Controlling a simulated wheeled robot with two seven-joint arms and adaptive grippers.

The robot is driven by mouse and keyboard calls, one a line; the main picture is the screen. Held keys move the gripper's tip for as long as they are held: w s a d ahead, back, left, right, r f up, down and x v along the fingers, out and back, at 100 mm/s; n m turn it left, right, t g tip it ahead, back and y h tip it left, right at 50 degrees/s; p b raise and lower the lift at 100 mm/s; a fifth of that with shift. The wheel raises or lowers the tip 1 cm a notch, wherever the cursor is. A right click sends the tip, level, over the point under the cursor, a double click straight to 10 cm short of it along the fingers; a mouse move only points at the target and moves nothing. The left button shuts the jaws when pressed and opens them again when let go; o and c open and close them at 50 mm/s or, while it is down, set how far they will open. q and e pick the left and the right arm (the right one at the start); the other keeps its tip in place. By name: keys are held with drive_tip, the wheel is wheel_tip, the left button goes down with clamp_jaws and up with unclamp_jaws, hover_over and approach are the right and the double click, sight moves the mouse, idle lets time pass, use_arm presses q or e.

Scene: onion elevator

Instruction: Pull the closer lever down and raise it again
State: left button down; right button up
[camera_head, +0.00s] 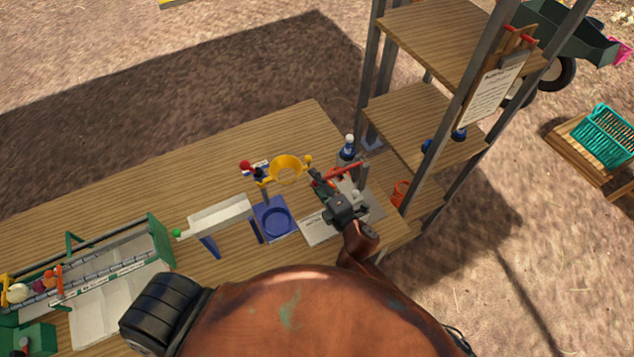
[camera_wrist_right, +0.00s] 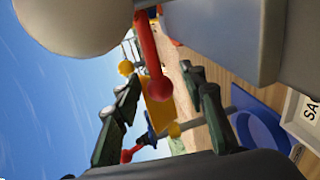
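A red lever (camera_head: 345,170) slants beside a blue-and-white fitting at the right end of the wooden table. In the right wrist view the red lever (camera_wrist_right: 149,50) comes down from the top and ends in a round red knob. My right gripper (camera_head: 322,183) is at the lever's left end. Its two dark fingers (camera_wrist_right: 162,84) are spread, with the knob between them in the picture; I cannot tell whether they touch it. A second red knob (camera_head: 245,167) sits farther left, beyond the yellow ring (camera_head: 286,169). My left gripper is not in view.
A blue tray with a round recess (camera_head: 276,219) and a white chute (camera_head: 217,214) stand left of my right gripper. A metal-post shelf (camera_head: 410,110) rises close on the right. A green-and-white sorter (camera_head: 110,270) fills the table's left end. The table's back left is clear.

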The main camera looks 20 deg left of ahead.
drive_tip(key=v, duration=1.2)
